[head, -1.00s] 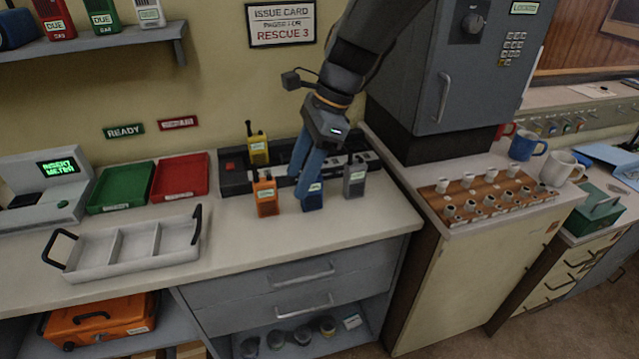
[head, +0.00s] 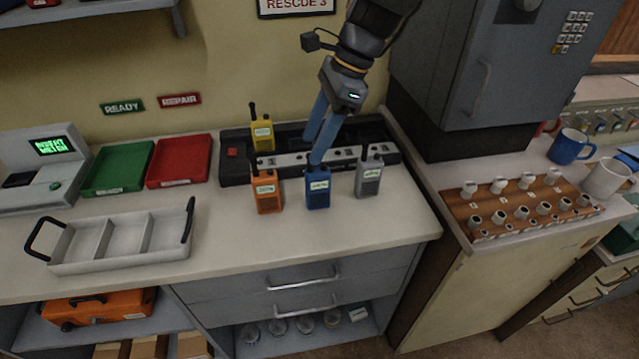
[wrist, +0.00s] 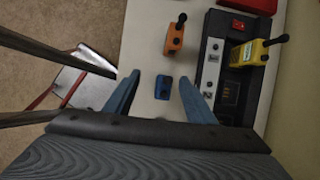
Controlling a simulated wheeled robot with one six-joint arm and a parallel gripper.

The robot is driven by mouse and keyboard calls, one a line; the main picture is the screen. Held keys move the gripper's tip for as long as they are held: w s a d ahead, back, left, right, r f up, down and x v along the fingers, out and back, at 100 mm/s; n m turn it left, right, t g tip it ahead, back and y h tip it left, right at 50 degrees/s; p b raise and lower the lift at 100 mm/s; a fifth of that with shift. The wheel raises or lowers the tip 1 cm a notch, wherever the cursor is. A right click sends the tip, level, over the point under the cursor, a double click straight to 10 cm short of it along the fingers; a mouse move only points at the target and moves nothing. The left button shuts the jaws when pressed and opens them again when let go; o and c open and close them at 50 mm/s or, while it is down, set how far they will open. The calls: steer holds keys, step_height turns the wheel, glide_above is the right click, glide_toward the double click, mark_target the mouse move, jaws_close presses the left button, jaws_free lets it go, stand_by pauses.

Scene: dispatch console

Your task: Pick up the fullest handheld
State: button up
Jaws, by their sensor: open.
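Several handheld radios are on the counter. An orange handheld (head: 266,193), a blue handheld (head: 318,190) and a grey handheld (head: 369,180) stand upright in a row in front of the black charger bank (head: 230,172). A yellow handheld (head: 262,133) stands at the bank's back left. Each has a small label, too small to read. My gripper (head: 316,158) is just above and behind the blue handheld, pointing down. In the wrist view its blue fingers (wrist: 158,90) are spread apart, with the blue handheld (wrist: 163,88) between and beyond them. The orange handheld (wrist: 174,38) is also there.
A white divided tray (head: 120,262) with black handles stands at the left front. Green (head: 118,168) and red (head: 180,160) trays lie behind it, beside a meter (head: 45,165) with a lit screen. A grey cabinet (head: 470,90) stands right of my arm. The counter's front middle is clear.

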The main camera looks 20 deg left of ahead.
mark_target(321, 168)
steer(key=shift+w+d+f+b, duration=0.15)
steer(key=shift+w+f+b, duration=0.1)
steer(key=shift+f+b, duration=0.2)
steer(key=shift+w+d+f+b, duration=0.2)
steer(key=shift+f+b, duration=0.1)
steer(key=shift+f, duration=0.1)
steer(key=f+b, duration=0.2)
steer(key=w+f+b, duration=0.1)
steer(key=f+b, duration=0.2)
steer(key=w+f+b, duration=0.1)
steer(key=f+b, duration=0.1)
steer(key=shift+a+f+b, duration=0.15)
steer(key=shift+f+b, duration=0.15)
steer(key=shift+f, duration=0.1)
steer(key=shift+s+d+p+x, duration=0.15)
steer(key=shift+p+x, duration=0.4)
steer(key=shift+x, duration=1.35)
steer(key=shift+s+d+p+x, duration=0.15)
steer(key=shift+p+x, duration=0.4)
steer(key=shift+x, duration=1.4)
steer(key=shift+c, duration=0.4)
jaws_close()
